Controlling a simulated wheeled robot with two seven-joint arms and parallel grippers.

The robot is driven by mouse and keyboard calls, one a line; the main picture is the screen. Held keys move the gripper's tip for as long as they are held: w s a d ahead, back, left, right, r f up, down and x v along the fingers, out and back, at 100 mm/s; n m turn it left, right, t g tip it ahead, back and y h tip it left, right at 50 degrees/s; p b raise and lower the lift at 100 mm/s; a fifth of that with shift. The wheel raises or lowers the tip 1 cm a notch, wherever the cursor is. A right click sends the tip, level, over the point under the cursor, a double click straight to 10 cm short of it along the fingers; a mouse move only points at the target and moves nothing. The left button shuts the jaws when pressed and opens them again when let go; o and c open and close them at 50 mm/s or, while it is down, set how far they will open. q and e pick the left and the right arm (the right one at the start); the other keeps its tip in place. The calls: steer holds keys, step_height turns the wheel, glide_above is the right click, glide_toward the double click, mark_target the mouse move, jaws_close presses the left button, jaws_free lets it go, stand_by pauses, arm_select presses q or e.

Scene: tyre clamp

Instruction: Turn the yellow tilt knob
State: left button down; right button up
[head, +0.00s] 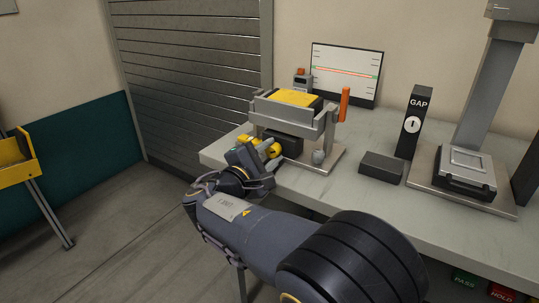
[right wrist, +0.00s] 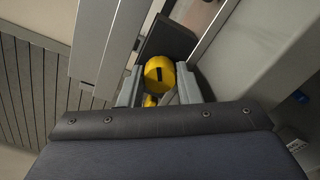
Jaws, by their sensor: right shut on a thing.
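The yellow tilt knob (right wrist: 160,74) has a dark slot mark on its face. It sits on the front of a grey tilting fixture (head: 325,122) with a yellow top pad (head: 291,98). In the head view yellow parts of the knob (head: 273,150) show beside the fingers. My right gripper (head: 262,152) reaches it from the front. In the right wrist view its two grey fingers (right wrist: 158,88) stand on either side of the knob, shut on it. The knob's lower part is partly hidden by the gripper body. My left gripper is not in view.
A white screen (head: 345,62) with a red line and green marks stands behind the fixture. A dark block (head: 381,167), a GAP post (head: 411,125) and a grey press (head: 466,172) stand farther right on the bench (head: 335,200).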

steer(key=o, duration=1)
steer(key=shift+c, duration=0.2)
steer(key=shift+f, duration=0.1)
steer(key=shift+f, duration=0.1)
